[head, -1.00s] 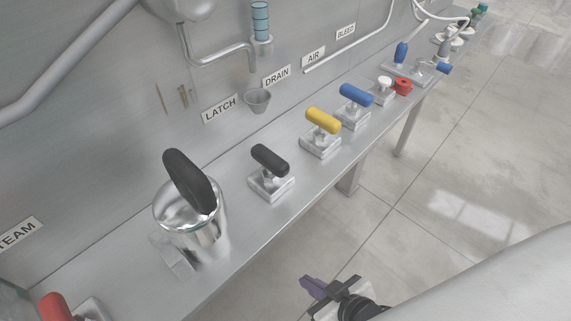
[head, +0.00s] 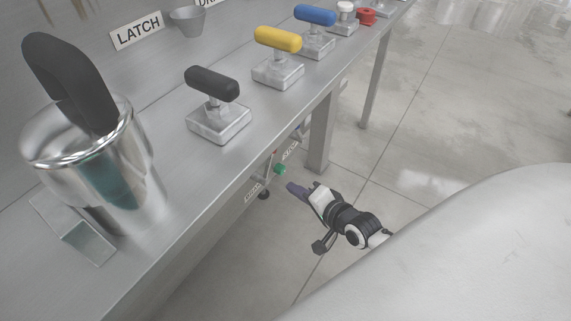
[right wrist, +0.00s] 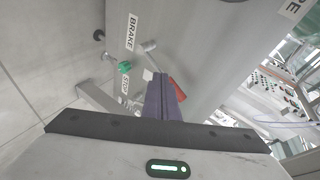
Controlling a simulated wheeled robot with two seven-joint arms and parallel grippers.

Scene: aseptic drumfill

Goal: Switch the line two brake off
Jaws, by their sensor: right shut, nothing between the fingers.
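A BRAKE label (right wrist: 132,32) shows in the right wrist view, with a small grey knob or lever (right wrist: 149,45) just beside it. I cannot read a line number or tell its on or off position. A green knob (right wrist: 125,67) is close by, next to a STOP label (right wrist: 124,82). The green knob also shows in the head view (head: 279,169), below the bench edge. My right gripper (head: 292,187) is shut and empty, its purple fingers pointing at the controls under the bench, apart from the green knob. My left gripper is not in view.
A bench leg (head: 320,130) stands beyond my right gripper. A red part (right wrist: 177,90) shows beside the fingers. Open floor lies right.

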